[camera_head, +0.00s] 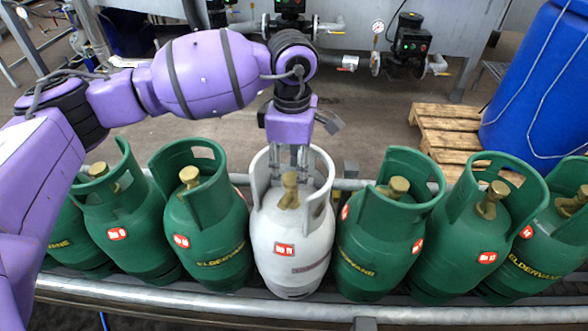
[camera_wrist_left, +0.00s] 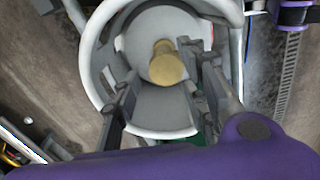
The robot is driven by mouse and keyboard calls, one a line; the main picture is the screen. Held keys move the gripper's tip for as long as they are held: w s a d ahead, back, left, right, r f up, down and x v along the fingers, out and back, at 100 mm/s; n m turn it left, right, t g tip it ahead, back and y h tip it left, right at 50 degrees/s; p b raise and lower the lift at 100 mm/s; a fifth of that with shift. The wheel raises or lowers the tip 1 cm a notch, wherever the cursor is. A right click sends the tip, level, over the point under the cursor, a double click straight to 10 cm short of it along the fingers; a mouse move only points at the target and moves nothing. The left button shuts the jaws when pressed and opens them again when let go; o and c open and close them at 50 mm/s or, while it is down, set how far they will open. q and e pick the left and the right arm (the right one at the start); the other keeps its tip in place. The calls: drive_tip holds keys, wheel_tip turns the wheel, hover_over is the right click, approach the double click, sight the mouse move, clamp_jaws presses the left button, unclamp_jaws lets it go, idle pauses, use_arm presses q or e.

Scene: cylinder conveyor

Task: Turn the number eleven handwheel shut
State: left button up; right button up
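The white cylinder (camera_head: 290,243) stands upright in the middle of the row. Its red label (camera_head: 284,249) is blurred but seems to read 11. Its brass handwheel (camera_head: 289,181) sits inside the white collar. It also shows from above in the left wrist view (camera_wrist_left: 167,64). My left gripper (camera_head: 297,168) points down into the collar at the handwheel. In the left wrist view its fingers (camera_wrist_left: 156,68) are apart. One is close beside the handwheel on the right, the other lower left with a gap. Finger contact with the brass cannot be told. My right gripper is in neither view.
Green cylinders stand close on both sides, such as one on the left (camera_head: 207,236) and one on the right (camera_head: 380,238). They stand on a conveyor with a front rail (camera_head: 200,305). Behind are a wooden pallet (camera_head: 447,125), a blue drum (camera_head: 530,85) and wall piping.

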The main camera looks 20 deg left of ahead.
use_arm(q)
drive_tip(key=shift+f, duration=0.5)
drive_tip(key=shift+c, duration=0.4)
clamp_jaws()
drive_tip(key=shift+r+m, duration=0.1)
drive_tip(key=shift+m, duration=0.6)
drive_tip(key=shift+w, duration=0.1)
unclamp_jaws()
drive_tip(key=shift+o, duration=0.4)
